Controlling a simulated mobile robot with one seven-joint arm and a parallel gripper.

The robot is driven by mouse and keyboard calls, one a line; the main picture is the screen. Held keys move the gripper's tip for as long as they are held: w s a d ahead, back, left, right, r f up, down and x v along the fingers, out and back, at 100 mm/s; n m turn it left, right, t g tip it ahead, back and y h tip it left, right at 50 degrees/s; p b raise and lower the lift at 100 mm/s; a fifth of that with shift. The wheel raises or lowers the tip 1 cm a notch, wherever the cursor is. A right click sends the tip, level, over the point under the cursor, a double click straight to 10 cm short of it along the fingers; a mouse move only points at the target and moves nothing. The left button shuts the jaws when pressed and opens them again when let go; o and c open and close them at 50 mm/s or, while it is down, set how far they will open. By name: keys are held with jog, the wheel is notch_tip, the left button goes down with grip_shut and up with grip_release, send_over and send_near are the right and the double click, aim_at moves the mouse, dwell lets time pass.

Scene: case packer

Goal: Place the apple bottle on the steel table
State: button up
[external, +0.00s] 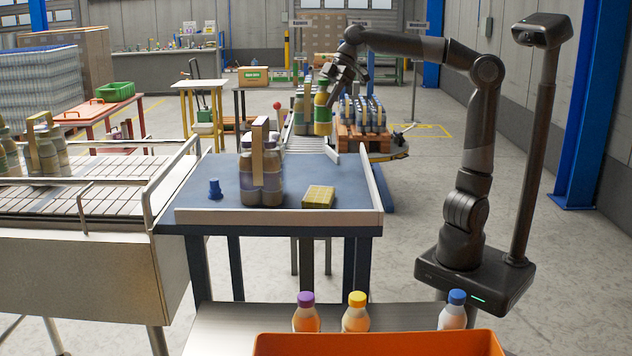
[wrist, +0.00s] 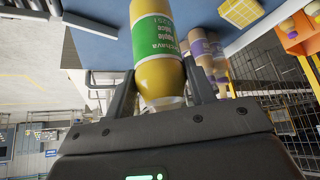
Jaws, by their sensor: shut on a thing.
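The apple bottle (wrist: 158,70), yellow with a green and white label, is between the fingers of my gripper (wrist: 158,84) in the wrist view.
The blue-topped table (external: 215,165) holds a bottle pack (external: 262,180), a blue stopper-like piece (external: 215,188) and a yellow sponge-like block (external: 319,197). Three capped bottles stand behind the orange crate (external: 375,343). Bare steel shows left of them. A conveyor (external: 75,215) is at left.

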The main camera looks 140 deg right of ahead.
aim_at(326, 80)
notch_tip(326, 80, up, 5)
jog(key=shift+r, duration=0.15)
jog(key=w+a+r+n+y, duration=0.1)
jog(key=w+a+n+y, duration=0.5)
jog(key=w+a, duration=1.45)
jog(key=w+a+f+n+g+y, duration=0.1)
jog(key=w+a+n+g, duration=0.4)
jog(key=a, duration=1)
jog(key=w+a+n+y, duration=0.1)
jog(key=w+a+n, duration=0.45)
jog(key=a, duration=0.95)
notch_tip(326, 80, down, 34)
jog(key=s+n, duration=0.1)
jog(key=s, duration=0.1)
jog(key=shift+d+r+n, duration=0.2)
jog(key=shift+d+n, duration=0.1)
jog(key=shift+n, duration=0.05)
jog(key=shift+f, duration=0.1)
jog(key=o, duration=1.2)
jog(key=shift+c, duration=0.2)
